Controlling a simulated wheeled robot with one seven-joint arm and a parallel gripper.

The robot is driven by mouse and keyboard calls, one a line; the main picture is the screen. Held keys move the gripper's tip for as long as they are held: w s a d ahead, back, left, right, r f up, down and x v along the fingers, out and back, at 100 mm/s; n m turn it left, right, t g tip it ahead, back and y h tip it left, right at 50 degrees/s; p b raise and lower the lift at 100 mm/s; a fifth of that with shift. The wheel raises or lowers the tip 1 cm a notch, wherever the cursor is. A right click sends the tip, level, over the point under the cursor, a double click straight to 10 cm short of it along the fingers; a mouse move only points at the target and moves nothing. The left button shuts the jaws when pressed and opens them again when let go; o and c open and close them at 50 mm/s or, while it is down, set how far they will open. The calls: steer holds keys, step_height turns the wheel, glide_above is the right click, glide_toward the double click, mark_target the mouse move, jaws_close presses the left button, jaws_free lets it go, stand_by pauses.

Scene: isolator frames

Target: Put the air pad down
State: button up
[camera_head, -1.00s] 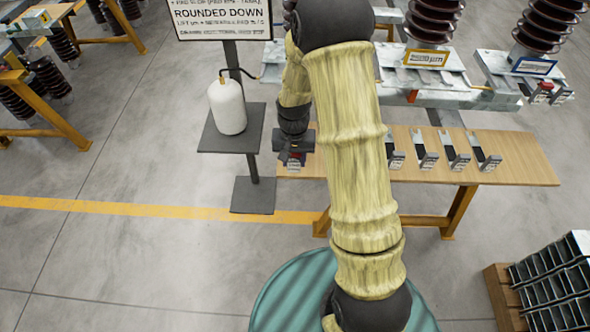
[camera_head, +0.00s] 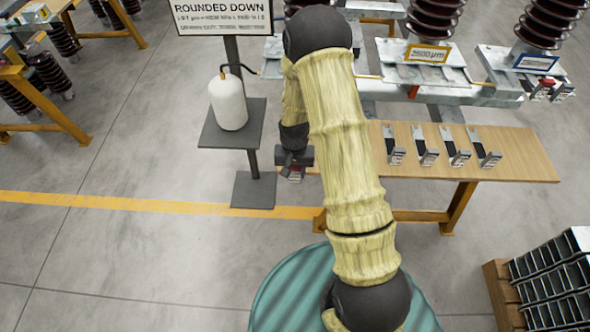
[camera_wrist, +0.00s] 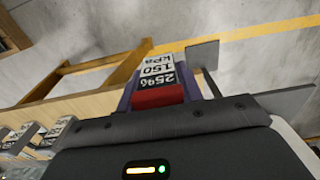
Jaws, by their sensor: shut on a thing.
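My gripper (camera_head: 293,165) is shut on an air pad (camera_head: 294,175), which is small and mostly hidden in the head view. In the wrist view, my gripper (camera_wrist: 163,98) holds the air pad (camera_wrist: 158,68) in front of the camera. Its black-and-white label reads 25%, 150 and kPa, upside down, and a red part shows near the jaws. In the head view, the pad hangs near the left end of the wooden table (camera_head: 520,160), partly behind my arm. I cannot tell its height above the floor or whether it overlaps the table.
A white tank (camera_head: 228,103) stands on a dark stand (camera_head: 257,115) left of my gripper, under a sign (camera_head: 222,17). Insulators (camera_head: 431,18) stand on metal frames behind. A crate (camera_head: 497,290) is at right.

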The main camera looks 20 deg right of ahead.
steer(key=shift+r, duration=0.1)
steer(key=o, duration=1)
step_height(320, 180, up, 12)
steer(key=shift+b, duration=0.3)
stand_by(0.3)
